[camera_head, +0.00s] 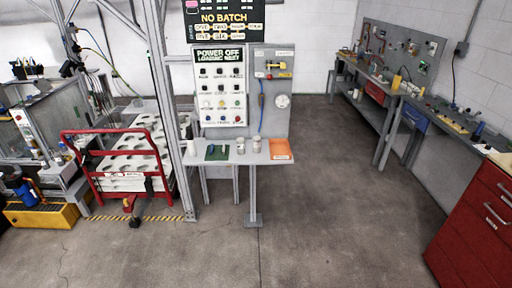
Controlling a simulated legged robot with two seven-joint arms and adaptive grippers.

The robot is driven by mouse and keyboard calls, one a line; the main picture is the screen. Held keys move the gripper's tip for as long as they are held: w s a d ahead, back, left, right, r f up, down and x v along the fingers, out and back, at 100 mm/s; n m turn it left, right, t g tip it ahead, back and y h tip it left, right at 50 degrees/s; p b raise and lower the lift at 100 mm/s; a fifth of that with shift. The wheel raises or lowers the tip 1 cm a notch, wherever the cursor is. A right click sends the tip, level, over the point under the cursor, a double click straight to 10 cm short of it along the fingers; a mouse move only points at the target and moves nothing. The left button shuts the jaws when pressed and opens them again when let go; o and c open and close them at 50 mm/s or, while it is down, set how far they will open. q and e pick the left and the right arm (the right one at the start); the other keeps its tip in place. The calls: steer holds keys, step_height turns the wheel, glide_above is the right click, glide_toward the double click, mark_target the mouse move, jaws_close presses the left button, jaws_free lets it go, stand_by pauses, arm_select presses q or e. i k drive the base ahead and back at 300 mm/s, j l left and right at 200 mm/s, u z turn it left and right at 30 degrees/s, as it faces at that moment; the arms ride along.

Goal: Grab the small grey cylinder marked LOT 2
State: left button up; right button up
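Two small grey cylinders stand upright on the narrow grey table (232,159) below the control panel. One cylinder (241,146) is near the table's middle, and the other cylinder (256,144) is just to its right. A whiter cylinder (191,147) stands at the table's left end. Any lettering on them is too small to read, so I cannot tell which is LOT 2. Neither of my grippers is in view.
A green mat (211,156) with small items and an orange sheet (280,149) lie on the table. A red-railed cart (90,133) stands left, a red cabinet (474,235) right. Workbenches line the right wall. The floor (330,215) before the table is clear.

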mark_target(257, 140)
steer(key=i+j+z, duration=0.2)
steer(key=i, duration=0.3)
steer(key=i+z, duration=0.2)
steer(key=i, duration=0.25)
steer(key=i+j+z, duration=0.2)
steer(key=i, duration=0.25)
steer(key=j, duration=0.1)
